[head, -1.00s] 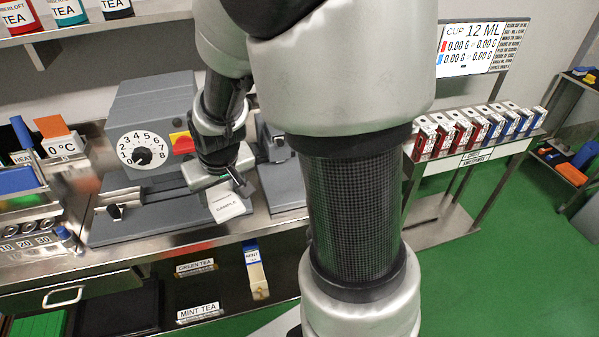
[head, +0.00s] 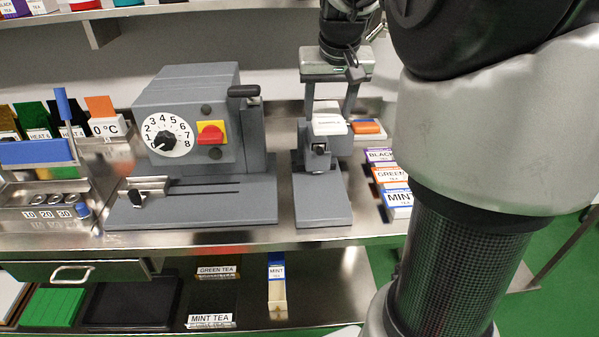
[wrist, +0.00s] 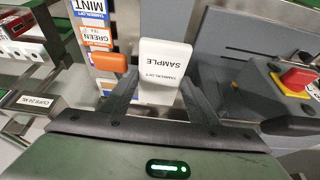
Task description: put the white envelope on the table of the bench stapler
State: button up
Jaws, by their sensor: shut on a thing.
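The white envelope (wrist: 165,70), printed SAMPLE, is between the fingers of my gripper (wrist: 160,92) in the wrist view. In the head view my gripper (head: 329,98) points down over the upper part of the grey bench stapler (head: 322,172), and the envelope (head: 327,112) shows pale between the fingers. The stapler's flat grey base (head: 322,207) reaches toward the front and is bare. I cannot tell whether the envelope touches the stapler's head. Part of the stapler is hidden behind the envelope and fingers.
A grey sealer (head: 190,130) with a dial and red-yellow switch stands left of the stapler. An orange object (head: 367,127) and tea boxes (head: 390,180) are to its right. My arm covers the right side. A lower shelf holds a mint box (head: 277,285).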

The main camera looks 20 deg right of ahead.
aim_at(321, 198)
notch_tip(321, 198, down, 24)
jog(key=b, duration=0.3)
jog(key=shift+f+b, duration=0.25)
jog(key=shift+b, duration=0.05)
jog(key=o, duration=1)
jog(key=shift+r, duration=0.15)
jog(key=shift+r, duration=0.1)
